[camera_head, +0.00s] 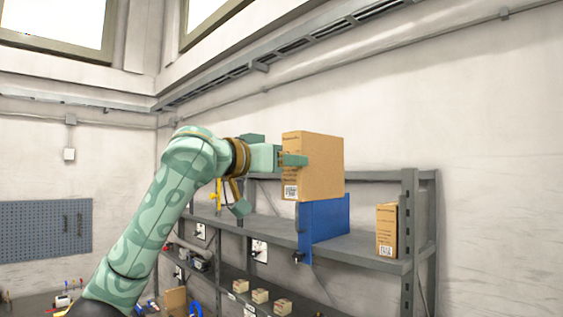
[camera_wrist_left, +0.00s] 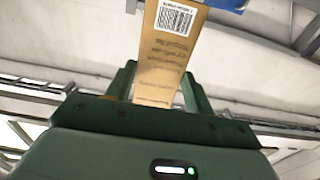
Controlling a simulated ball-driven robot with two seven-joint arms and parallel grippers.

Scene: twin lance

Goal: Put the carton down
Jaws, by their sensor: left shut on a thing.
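A brown cardboard carton (camera_head: 318,165) with a barcode label is held by my left gripper (camera_head: 292,160), in front of and above the shelf. It stands upright. My left gripper is shut on it, with a finger across its side. In the left wrist view the carton (camera_wrist_left: 166,60) sits between the two green fingers (camera_wrist_left: 163,85), barcode toward the top of the picture. A blue panel (camera_head: 323,220) shows directly below the carton in the head view; I cannot tell whether they touch. My right gripper is not in view.
A grey shelf rack (camera_head: 360,246) runs along the wall. A second carton (camera_head: 387,230) stands at its right end, with bare shelf between it and the blue panel. Several small boxes (camera_head: 260,295) sit on a lower shelf. A blue pegboard (camera_head: 45,228) hangs at left.

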